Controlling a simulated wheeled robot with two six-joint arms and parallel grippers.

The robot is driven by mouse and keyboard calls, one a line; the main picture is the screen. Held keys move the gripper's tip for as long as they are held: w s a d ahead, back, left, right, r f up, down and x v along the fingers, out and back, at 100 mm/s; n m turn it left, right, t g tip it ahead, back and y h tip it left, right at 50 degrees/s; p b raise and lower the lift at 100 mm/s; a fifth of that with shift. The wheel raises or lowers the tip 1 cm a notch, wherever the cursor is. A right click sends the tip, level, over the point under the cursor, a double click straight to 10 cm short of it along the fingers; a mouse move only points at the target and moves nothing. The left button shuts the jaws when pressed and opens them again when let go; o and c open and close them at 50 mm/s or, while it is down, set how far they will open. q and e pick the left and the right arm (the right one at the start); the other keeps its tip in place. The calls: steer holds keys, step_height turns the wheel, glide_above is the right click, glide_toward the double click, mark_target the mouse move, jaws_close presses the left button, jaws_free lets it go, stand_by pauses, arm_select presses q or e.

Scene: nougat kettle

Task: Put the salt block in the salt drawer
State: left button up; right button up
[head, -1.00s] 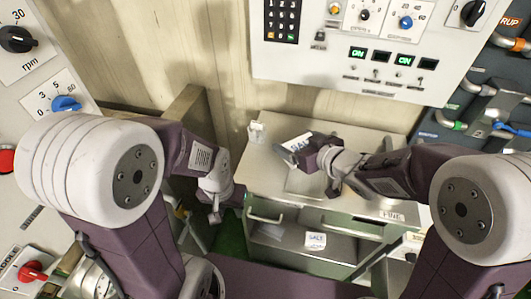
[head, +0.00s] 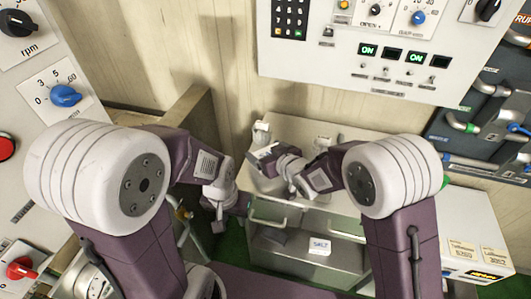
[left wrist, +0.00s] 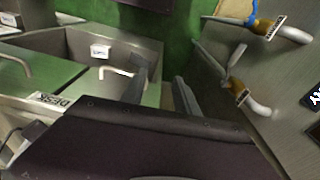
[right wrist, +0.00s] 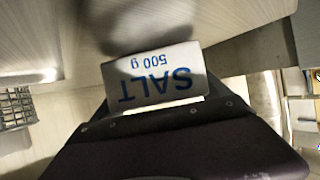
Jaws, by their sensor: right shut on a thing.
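The salt block (right wrist: 155,75), white with blue "SALT 500 g" lettering, is held in my right gripper (head: 274,160); the fingertips are hidden in the right wrist view. In the head view the block (head: 262,151) is over the left part of the cabinet top. The open metal drawer (head: 345,262) below has a white "SALT" label (head: 320,246) inside; the drawer also shows in the left wrist view (left wrist: 125,42). My left gripper (head: 219,217) is left of the drawer, with fingers (left wrist: 162,92) apart and nothing between them.
The cabinet top (head: 300,125) has a small white item (head: 261,133) at its back left corner. A control panel (head: 350,45) hangs above on the wall. A white box (head: 475,235) stands at right. A wooden partition (head: 195,118) rises at left.

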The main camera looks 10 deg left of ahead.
steer(key=shift+f, duration=0.15)
steer(key=shift+f, duration=0.1)
steer(key=o, duration=1.8)
